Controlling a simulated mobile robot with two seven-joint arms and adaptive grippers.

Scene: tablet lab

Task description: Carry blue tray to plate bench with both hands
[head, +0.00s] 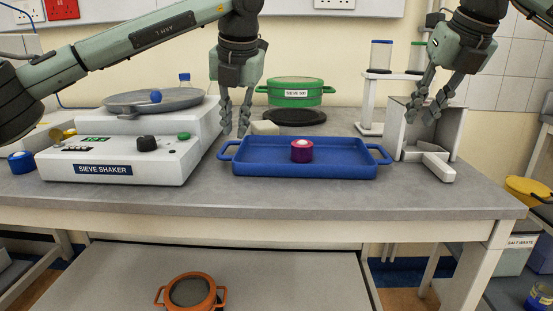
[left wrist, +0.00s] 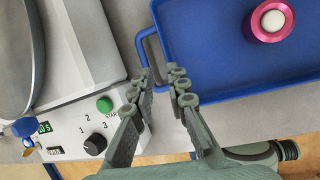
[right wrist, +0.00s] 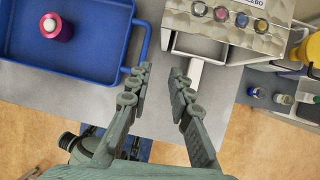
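The blue tray (head: 270,168) lies flat on the grey bench, with a loop handle at each end. My left gripper (head: 235,133) hangs above the tray's left end, open and empty. In the left wrist view its fingers (left wrist: 166,78) are apart beside the left handle (left wrist: 150,47). My right gripper (head: 423,119) is open and empty, up and to the right of the right handle (head: 380,153). In the right wrist view its fingers (right wrist: 160,78) are apart, right of the tray (right wrist: 90,65).
The sieve shaker (head: 120,160) stands close left of the tray. A green sieve pot (head: 295,92) and a black disc (head: 295,117) are behind. An orange pot (head: 190,291) is on a lower surface in front.

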